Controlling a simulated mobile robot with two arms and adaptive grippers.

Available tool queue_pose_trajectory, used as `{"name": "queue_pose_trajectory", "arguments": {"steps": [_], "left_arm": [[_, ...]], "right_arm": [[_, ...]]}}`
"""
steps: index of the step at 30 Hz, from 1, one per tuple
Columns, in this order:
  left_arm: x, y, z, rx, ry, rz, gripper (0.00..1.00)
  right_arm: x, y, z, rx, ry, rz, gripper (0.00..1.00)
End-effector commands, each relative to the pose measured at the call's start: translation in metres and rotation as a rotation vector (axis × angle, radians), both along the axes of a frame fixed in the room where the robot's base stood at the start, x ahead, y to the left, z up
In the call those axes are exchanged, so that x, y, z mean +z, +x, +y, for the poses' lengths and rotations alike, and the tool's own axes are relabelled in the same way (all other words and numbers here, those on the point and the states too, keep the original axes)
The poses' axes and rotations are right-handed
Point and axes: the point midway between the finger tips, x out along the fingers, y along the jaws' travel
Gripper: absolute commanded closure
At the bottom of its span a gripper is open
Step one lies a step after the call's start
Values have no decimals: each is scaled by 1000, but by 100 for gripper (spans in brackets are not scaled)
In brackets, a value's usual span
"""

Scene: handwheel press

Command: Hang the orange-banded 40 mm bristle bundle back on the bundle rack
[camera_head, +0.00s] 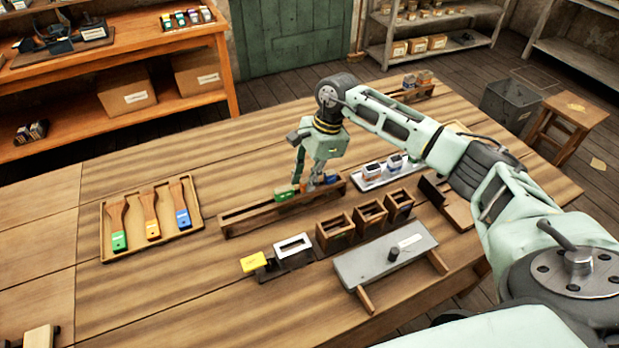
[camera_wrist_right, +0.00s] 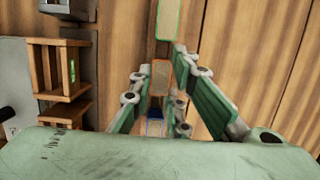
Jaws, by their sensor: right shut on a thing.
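My right gripper (camera_head: 307,182) is over the long wooden bundle rack (camera_head: 243,222) in the middle of the workbench, fingers pointing down. In the right wrist view its fingers (camera_wrist_right: 160,95) are shut on the orange-banded bundle (camera_wrist_right: 158,76), which lies between a green-banded and a blue-banded bundle. The green-banded bundle (camera_head: 286,192) sits in the rack to the left of the gripper, and the blue-banded bundle (camera_head: 330,179) sits to its right. The fingers hide most of the held bundle in the head view; I cannot tell whether it rests fully in the rack. My left gripper is out of view.
A wooden tray (camera_head: 104,235) with three brushes lies to the left. In front of the rack stand small open wooden boxes (camera_head: 335,232), a yellow-ended fixture (camera_head: 254,262) and a grey-topped stand (camera_head: 365,268). A white tray (camera_head: 368,186) lies behind to the right.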

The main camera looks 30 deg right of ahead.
Motion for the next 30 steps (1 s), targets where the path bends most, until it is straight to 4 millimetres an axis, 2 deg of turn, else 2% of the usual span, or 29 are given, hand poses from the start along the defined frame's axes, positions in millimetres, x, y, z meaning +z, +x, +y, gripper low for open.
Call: {"name": "queue_pose_trajectory", "arguments": {"steps": [1, 2, 9, 20, 23, 30], "left_arm": [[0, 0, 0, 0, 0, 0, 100], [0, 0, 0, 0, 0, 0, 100], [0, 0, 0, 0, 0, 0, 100], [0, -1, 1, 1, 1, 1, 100], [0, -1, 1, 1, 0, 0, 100], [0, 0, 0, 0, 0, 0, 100]], "right_arm": [[0, 0, 0, 0, 0, 0, 100], [0, 0, 0, 0, 0, 0, 83], [0, 0, 0, 0, 0, 0, 62], [4, 0, -1, 0, 0, -1, 62], [15, 0, -4, -1, 0, -3, 62], [64, -1, -17, 0, 0, -5, 62]]}}
